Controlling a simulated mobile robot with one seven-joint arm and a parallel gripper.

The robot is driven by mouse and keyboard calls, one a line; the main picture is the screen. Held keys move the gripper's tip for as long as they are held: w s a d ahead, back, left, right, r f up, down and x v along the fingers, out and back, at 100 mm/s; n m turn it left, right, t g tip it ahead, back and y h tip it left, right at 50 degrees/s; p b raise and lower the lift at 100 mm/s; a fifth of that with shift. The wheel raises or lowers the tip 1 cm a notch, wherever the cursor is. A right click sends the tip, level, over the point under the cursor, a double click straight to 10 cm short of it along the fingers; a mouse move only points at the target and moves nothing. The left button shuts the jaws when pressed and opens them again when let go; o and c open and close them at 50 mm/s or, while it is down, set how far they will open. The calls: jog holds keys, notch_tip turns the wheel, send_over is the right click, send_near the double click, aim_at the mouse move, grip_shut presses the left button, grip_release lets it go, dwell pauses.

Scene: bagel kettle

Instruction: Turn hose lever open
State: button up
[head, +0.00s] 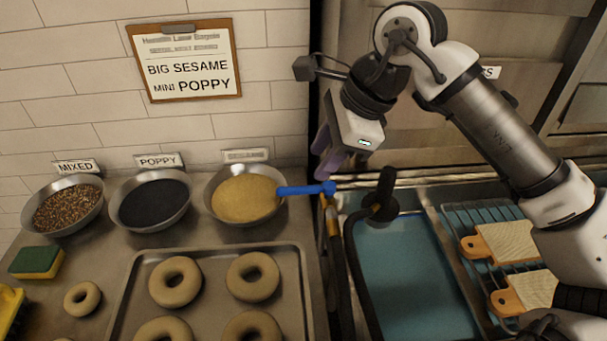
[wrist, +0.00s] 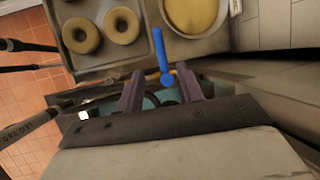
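The blue hose lever (head: 303,189) sits on a yellow valve fitting (head: 332,222) at the left edge of the sink. Its handle points left, toward the sesame bowl. In the wrist view the blue lever (wrist: 161,55) lies between and beyond the two fingertips, with its round hub nearest me. My gripper (head: 330,165) is beside the lever's hub end, pointing down. In the wrist view my gripper (wrist: 160,88) has its two purple fingers apart, with nothing clearly held between them. A dark hose (head: 358,270) hangs by the valve; part of the fitting is hidden.
A sink of blue water (head: 410,275) lies right of the valve, with a wire rack and wooden boards (head: 500,242) further right. Bowls, including the sesame bowl (head: 245,197), and a bagel tray (head: 210,300) are at left. A brush-like dark nozzle (head: 382,200) stands near the gripper.

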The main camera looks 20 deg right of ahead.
aim_at(299, 188)
jog(key=p+x, duration=0.1)
jog(key=x, duration=0.7)
jog(key=shift+c, duration=0.4)
grip_shut()
jog(key=shift+w+r, duration=0.1)
